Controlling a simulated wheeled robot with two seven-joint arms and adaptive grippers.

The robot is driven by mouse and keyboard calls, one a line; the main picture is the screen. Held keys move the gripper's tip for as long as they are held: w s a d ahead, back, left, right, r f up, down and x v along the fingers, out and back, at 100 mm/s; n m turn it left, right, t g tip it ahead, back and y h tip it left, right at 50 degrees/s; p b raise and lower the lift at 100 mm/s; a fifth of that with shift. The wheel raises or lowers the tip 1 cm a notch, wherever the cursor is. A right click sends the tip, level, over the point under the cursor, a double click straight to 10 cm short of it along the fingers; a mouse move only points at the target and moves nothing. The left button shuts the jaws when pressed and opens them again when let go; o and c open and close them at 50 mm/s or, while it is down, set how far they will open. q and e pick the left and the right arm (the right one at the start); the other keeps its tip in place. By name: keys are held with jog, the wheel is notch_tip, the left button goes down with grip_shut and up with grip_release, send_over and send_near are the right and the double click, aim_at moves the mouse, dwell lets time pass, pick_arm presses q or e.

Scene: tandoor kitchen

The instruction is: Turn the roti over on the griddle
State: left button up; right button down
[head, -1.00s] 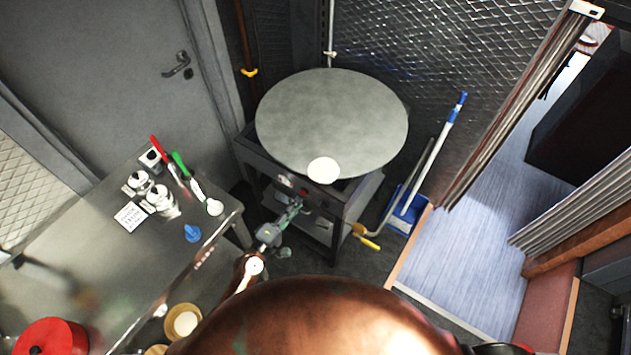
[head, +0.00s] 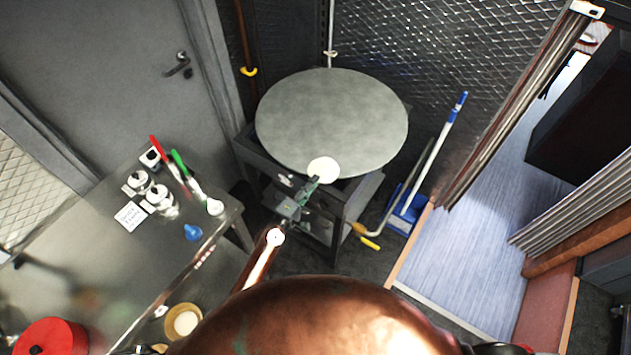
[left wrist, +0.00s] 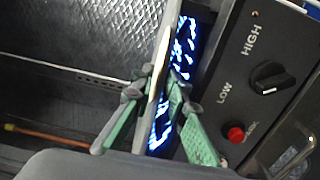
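The roti (head: 323,169) is a pale round disc at the near rim of the large round grey griddle (head: 330,115). My left gripper (head: 313,183) is at that near rim, with its fingertips up against the roti's near edge. In the left wrist view my left gripper (left wrist: 161,72) has its two green fingers on either side of a thin pale edge seen end-on. Whether they press on it, and whether that edge is roti or griddle, I cannot tell. My right gripper is not in view.
The griddle stand has a control panel with a black knob (left wrist: 273,77) and a red button (left wrist: 236,134), close to my left gripper. Blue flames (left wrist: 182,48) show under the plate. A steel table (head: 80,245) with jars and utensils stands left. A broom and dustpan (head: 408,205) stand right.

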pick_arm(q)
jog(key=shift+w+d, duration=0.1)
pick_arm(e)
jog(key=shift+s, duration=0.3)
pick_arm(q)
grip_shut()
